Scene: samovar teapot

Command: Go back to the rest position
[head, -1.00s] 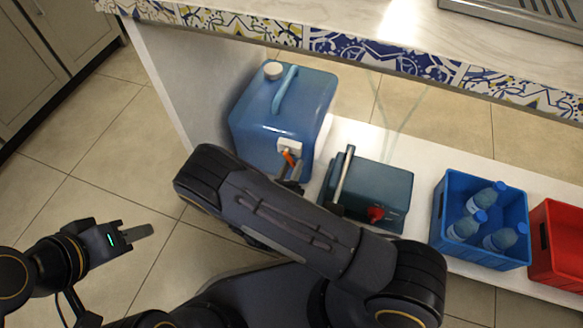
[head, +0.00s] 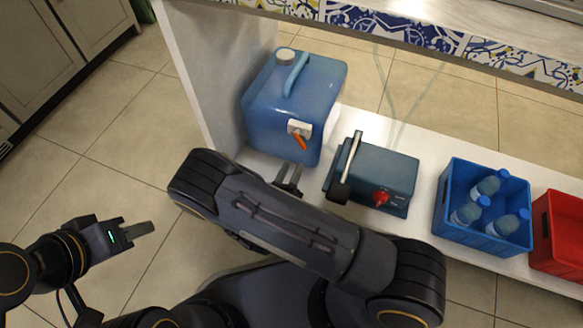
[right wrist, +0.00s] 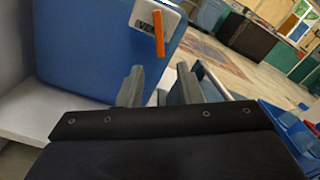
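The blue water container (head: 290,105) stands upright on the white low shelf, with a white tap and an orange lever (head: 300,142) on its front. My right gripper (head: 289,178) is in front of and below the tap, apart from it and empty. In the right wrist view its two fingers (right wrist: 158,88) stand apart with nothing between them, and the orange lever (right wrist: 158,34) is beyond them. My left gripper (head: 140,231) is over the floor at the left, away from everything. It is seen edge-on, so its opening does not show.
A teal box (head: 384,172) with a lever arm and red knob stands right of the container. A blue crate (head: 474,236) with bottles and a red crate (head: 560,240) are further right. The white shelf wall (head: 205,75) is at left. The floor at left is clear.

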